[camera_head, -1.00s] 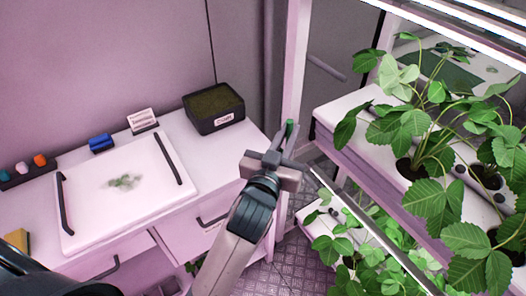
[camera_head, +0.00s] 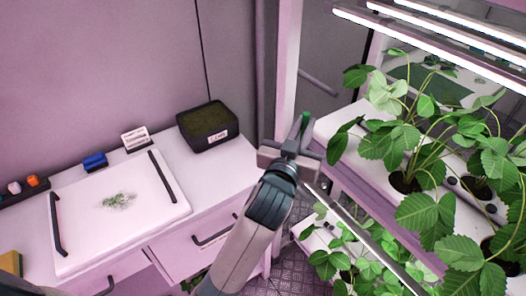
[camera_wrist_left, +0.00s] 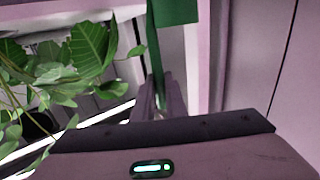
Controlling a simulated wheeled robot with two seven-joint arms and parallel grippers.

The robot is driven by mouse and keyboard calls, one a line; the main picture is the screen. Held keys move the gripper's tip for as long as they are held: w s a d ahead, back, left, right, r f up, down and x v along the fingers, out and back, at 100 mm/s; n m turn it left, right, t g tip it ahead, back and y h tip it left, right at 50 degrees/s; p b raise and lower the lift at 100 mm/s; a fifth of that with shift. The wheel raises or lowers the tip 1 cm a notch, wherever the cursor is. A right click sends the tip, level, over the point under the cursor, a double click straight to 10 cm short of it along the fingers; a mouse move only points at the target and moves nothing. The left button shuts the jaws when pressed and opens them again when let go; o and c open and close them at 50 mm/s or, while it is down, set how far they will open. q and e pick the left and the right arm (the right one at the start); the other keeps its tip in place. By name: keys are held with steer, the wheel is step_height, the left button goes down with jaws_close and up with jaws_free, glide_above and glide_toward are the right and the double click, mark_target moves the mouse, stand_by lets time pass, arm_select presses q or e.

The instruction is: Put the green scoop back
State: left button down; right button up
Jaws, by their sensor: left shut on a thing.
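My left gripper (camera_head: 297,146) is shut on the green scoop (camera_head: 305,122), in the gap between the white bench and the plant rack. In the head view only a small green part of the scoop shows above the fingers. In the left wrist view the scoop (camera_wrist_left: 173,12) shows a broad flat green part at the top and a narrow green strip running down to the dark fingers (camera_wrist_left: 160,100). Its lower end between the fingers is hidden. My right gripper is not in view.
A black bin of dark material (camera_head: 208,143) stands at the bench's back right. A white tray (camera_head: 95,220) with green bits lies on the bench. Leafy plants on the rack shelf (camera_head: 340,115) are close to the gripper's right. A pale post (camera_head: 286,70) rises behind it.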

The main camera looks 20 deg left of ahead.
arm_select(q)
steer(key=w+a+f+p, duration=0.2)
steer(key=a+f, duration=0.4)
steer(key=a, duration=0.4)
steer(key=shift+w+f+p, duration=0.15)
steer(key=shift+w+p, duration=0.2)
steer(key=shift+w, duration=0.1)
steer(key=shift+a+f, duration=0.1)
steer(key=shift+f, duration=0.05)
step_height(320, 180, down, 4)
steer(key=shift+r+p, duration=0.15)
steer(key=shift+p, duration=0.3)
steer(key=c, duration=1.8)
jaws_free()
